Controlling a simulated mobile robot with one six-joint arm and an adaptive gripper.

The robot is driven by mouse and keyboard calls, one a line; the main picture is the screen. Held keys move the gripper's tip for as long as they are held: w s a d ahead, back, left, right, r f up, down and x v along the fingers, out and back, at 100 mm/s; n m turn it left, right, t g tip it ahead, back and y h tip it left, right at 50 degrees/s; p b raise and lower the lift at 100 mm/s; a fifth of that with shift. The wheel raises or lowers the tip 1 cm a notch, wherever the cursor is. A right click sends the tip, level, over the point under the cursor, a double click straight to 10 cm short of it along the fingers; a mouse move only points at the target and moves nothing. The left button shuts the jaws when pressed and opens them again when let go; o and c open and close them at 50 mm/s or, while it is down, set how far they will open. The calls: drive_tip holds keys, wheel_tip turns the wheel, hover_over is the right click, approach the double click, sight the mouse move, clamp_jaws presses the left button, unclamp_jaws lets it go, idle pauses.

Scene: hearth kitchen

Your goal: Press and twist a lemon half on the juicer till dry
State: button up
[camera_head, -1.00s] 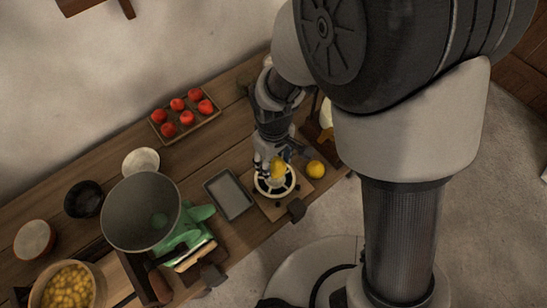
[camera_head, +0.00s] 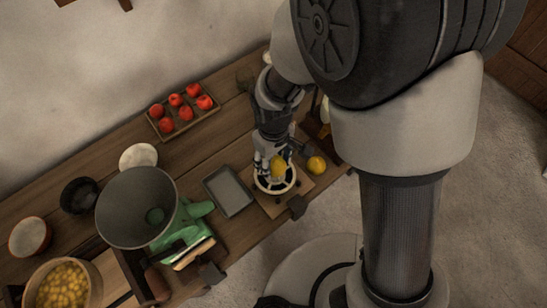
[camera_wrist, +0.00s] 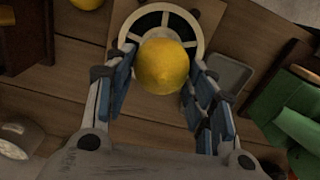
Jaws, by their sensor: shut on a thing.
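A yellow lemon half (camera_wrist: 162,66) is between the fingers of my gripper (camera_wrist: 158,84) in the wrist view, its rounded side toward the camera. In the head view the lemon half (camera_head: 278,164) shows beside my gripper (camera_head: 270,160). The juicer (camera_wrist: 190,22) has a pale round rim with dark slots. It lies under and beyond the lemon half, and its rim also shows in the head view (camera_head: 292,182). The lemon half hides the juicer's middle, so I cannot tell whether they touch. My gripper is shut on the lemon half.
A grey tray (camera_head: 229,191) lies to the left. Farther left is a green device with a large grey bowl (camera_head: 135,209). A tray of red fruit (camera_head: 215,112) stands at the back.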

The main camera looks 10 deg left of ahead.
drive_tip(key=shift+f+b, duration=0.3)
drive_tip(key=shift+f, duration=0.15)
idle(0.3)
